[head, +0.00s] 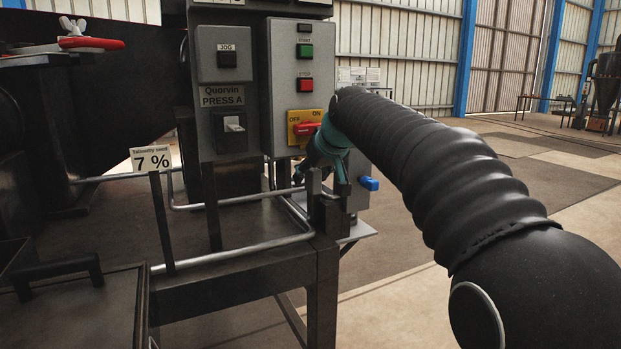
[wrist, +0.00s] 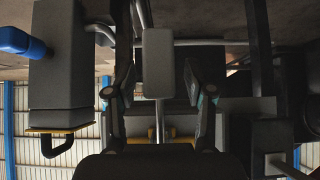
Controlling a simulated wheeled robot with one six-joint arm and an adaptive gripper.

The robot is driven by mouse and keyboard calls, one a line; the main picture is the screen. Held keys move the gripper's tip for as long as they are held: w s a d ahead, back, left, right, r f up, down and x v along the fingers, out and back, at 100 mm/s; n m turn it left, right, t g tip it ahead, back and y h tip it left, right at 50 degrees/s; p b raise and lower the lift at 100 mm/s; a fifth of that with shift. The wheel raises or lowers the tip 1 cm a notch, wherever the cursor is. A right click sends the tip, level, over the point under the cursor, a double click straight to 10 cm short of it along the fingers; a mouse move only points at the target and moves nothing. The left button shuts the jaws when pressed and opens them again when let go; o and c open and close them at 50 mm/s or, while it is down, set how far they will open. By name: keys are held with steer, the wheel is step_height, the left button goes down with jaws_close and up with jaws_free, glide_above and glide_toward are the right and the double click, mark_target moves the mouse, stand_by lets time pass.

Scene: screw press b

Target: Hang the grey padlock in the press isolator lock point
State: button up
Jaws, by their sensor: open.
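In the wrist view, which looks upside down, a grey block that looks like the padlock (wrist: 158,62) lies between the spread fingers of my gripper (wrist: 158,90). Its thin metal shackle (wrist: 160,120) runs toward a yellow part (wrist: 180,134). I cannot tell whether the shackle passes through the lock point. Gaps show between both fingers and the block. In the head view, the isolator's red handle (head: 307,129) sits on a yellow OFF/ON plate (head: 296,140). My teal gripper (head: 328,180) is just below it and hides the padlock and lock point there.
Metal pipes (head: 235,250) and a dark frame (head: 325,280) lie below. Open floor is at right.

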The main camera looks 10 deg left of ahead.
steer(key=v, duration=1)
